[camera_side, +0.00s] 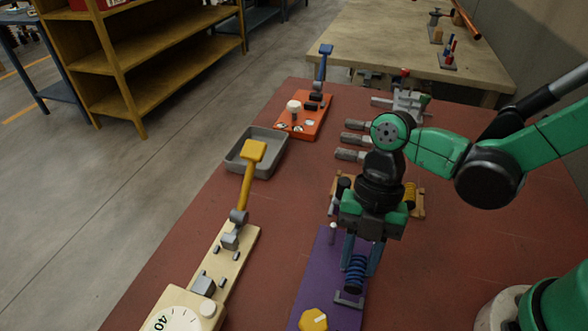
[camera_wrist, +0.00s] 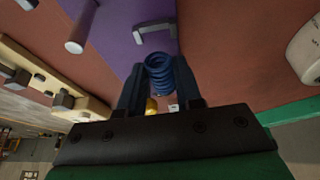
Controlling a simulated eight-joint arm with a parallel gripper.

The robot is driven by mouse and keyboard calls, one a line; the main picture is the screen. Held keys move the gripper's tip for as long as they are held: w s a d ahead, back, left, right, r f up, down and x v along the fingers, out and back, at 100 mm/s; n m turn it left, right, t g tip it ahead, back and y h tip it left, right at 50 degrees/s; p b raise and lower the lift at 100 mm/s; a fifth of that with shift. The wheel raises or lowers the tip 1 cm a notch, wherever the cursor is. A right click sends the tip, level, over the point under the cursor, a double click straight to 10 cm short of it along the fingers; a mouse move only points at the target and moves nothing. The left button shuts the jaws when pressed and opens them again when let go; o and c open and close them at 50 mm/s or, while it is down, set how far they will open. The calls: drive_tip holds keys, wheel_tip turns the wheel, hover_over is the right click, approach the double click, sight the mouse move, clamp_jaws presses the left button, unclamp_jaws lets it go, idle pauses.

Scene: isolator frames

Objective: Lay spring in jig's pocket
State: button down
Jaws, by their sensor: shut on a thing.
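My gripper (camera_side: 360,262) points down and is shut on a blue coil spring (camera_side: 356,274). The spring also shows between the two fingers in the wrist view (camera_wrist: 159,73). It is over the purple board (camera_side: 318,262), just behind a grey U-shaped bracket (camera_side: 349,300) in the side view. The bracket also shows ahead of the spring in the wrist view (camera_wrist: 138,33). I cannot tell whether the spring touches the board. Behind my gripper is a wooden holder (camera_side: 420,209) with a yellow spring (camera_side: 409,195), partly hidden by my wrist. Which fixture is the jig is unclear, and no pocket shows plainly.
The purple board also bears a yellow knob (camera_side: 313,321) and a pale-topped post (camera_side: 332,228). To the left are a cream board with a yellow lever (camera_side: 248,180), a grey tray (camera_side: 268,165) and an orange board (camera_side: 318,118).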

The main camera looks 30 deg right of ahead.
sight(361, 254)
drive_tip(key=shift+f, duration=0.9)
drive_tip(key=c, duration=0.5)
unclamp_jaws()
drive_tip(key=shift+v, duration=2.8)
drive_tip(key=shift+w+d+r+m+t, duration=0.25)
drive_tip(key=shift+d+m+t, duration=0.1)
drive_tip(key=shift+m, duration=0.45)
drive_tip(key=w+d+r+m+t+h, duration=0.1)
drive_tip(key=d+r+m+t, duration=0.1)
drive_tip(key=m, duration=0.6)
drive_tip(key=w+d+r+m+t+h, duration=0.1)
drive_tip(key=d+m+t, duration=0.3)
drive_tip(key=m, duration=0.5)
drive_tip(key=w+d+r+m+t+h, duration=0.1)
drive_tip(key=w+d+r+m+t, duration=0.1)
drive_tip(key=d+m, duration=0.4)
drive_tip(key=shift+r+m+t, duration=0.4)
drive_tip(key=shift+m+t, duration=0.35)
drive_tip(key=shift+m, duration=0.45)
